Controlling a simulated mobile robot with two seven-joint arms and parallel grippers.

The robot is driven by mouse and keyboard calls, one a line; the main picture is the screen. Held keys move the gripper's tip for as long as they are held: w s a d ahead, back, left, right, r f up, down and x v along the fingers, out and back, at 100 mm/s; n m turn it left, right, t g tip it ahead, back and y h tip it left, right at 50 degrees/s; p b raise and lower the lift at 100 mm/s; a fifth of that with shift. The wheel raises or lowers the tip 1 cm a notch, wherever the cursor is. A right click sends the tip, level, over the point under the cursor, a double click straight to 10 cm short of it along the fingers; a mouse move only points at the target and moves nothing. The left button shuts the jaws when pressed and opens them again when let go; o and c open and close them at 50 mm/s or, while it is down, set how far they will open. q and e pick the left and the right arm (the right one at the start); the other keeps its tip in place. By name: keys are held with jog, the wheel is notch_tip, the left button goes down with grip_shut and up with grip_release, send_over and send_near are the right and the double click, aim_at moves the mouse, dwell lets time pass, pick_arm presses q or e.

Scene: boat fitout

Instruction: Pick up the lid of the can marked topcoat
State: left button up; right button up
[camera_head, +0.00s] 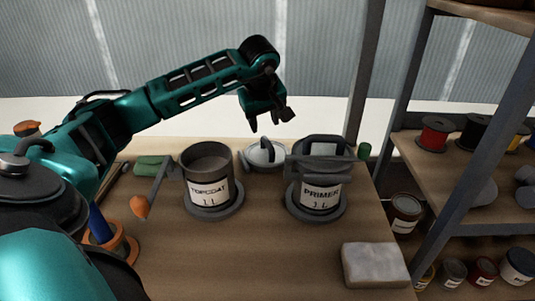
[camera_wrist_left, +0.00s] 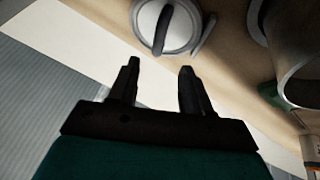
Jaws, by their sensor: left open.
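The can marked topcoat (camera_head: 208,192) stands upright on the bench with its top open. A pale round lid (camera_head: 262,156) with a dark arched handle lies on the bench behind and to the right of it. The lid (camera_wrist_left: 150,28) also shows at the top of the left wrist view, partly cut off by the frame edge. My left gripper (camera_head: 270,118) is open and empty above and behind the lid, apart from it. In the left wrist view its two fingers (camera_wrist_left: 158,80) point toward the lid, with the handle ahead of the gap. My right gripper is not in view.
The can marked primer (camera_head: 319,196) stands right of the lid, with a dark handled piece on top. A grey block (camera_head: 374,265) lies at the front right. Shelves with spools and tins stand right.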

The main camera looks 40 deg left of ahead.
aim_at(267, 141)
pick_arm(q)
jog(key=x, duration=0.8)
jog(key=shift+w+d+f+b, duration=0.1)
jog(key=shift+d+f+b, duration=0.1)
jog(key=shift+b, duration=0.2)
grip_shut()
